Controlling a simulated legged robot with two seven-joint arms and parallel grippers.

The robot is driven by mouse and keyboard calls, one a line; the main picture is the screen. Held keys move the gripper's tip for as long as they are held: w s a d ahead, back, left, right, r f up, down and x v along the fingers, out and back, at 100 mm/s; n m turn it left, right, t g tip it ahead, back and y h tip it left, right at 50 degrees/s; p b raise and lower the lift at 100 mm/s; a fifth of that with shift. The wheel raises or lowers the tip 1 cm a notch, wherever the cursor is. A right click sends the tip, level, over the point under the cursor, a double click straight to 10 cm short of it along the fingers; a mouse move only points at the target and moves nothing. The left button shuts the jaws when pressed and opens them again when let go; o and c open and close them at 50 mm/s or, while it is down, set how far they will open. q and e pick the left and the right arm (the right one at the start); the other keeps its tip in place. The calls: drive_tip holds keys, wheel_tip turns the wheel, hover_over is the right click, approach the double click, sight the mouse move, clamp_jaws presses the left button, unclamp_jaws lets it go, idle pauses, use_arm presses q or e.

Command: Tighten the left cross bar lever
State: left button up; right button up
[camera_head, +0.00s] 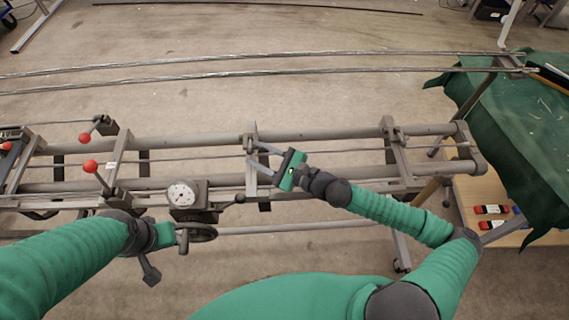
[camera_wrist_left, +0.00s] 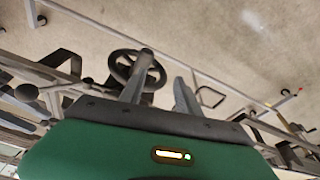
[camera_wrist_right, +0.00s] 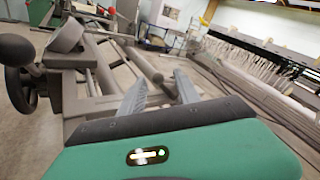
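A lever with a red ball knob (camera_head: 90,166) rises at the near end of the left cross bar (camera_head: 117,157). A second red-knobbed lever (camera_head: 85,136) sits at that bar's far side. I cannot tell how tight either is. My right gripper (camera_head: 252,158) is open and empty over the middle cross bar; its spread fingers also show in the right wrist view (camera_wrist_right: 160,82).
A white dial gauge (camera_head: 183,194) stands on the frame between my grippers. A black-knobbed lever (camera_head: 240,199) is near the middle bar. Long round rails (camera_head: 330,137) run across. A table with green cloth (camera_head: 500,120) is at the right.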

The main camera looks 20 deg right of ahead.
drive_tip(key=v, duration=1.1)
drive_tip(key=shift+d+b, duration=0.15)
drive_tip(key=shift+b, duration=0.15)
drive_tip(key=shift+d+f, duration=0.15)
drive_tip(key=shift+d, duration=0.05)
